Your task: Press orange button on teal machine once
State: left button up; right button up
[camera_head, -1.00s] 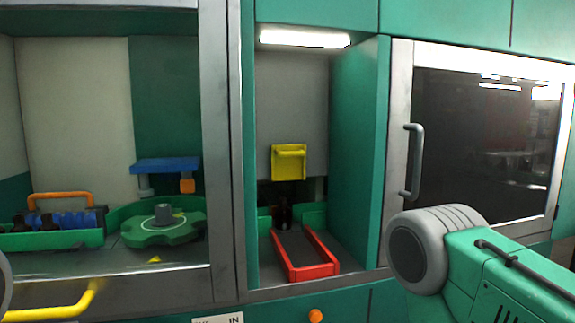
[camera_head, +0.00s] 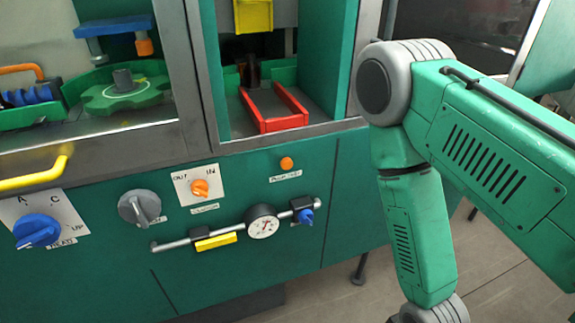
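The teal machine (camera_head: 300,233) fills the left and middle of the head view. A small round orange button (camera_head: 287,163) sits on its front panel, below the red-framed chute (camera_head: 273,122) and above a small label. An orange knob (camera_head: 200,189) on a white plate is to the left of the button. My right arm comes in from the right and bends down at its elbow, apart from the panel. Its gripper is outside the picture. My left gripper is not in view either.
Below the button run a grey pipe with a gauge (camera_head: 262,222), a yellow handle (camera_head: 216,242) and a blue valve (camera_head: 305,216). A grey knob (camera_head: 140,207), a blue knob (camera_head: 37,231) and a yellow bar handle (camera_head: 38,175) are at left. Bare floor (camera_head: 345,298) shows at lower right.

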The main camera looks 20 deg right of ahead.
grip_shut()
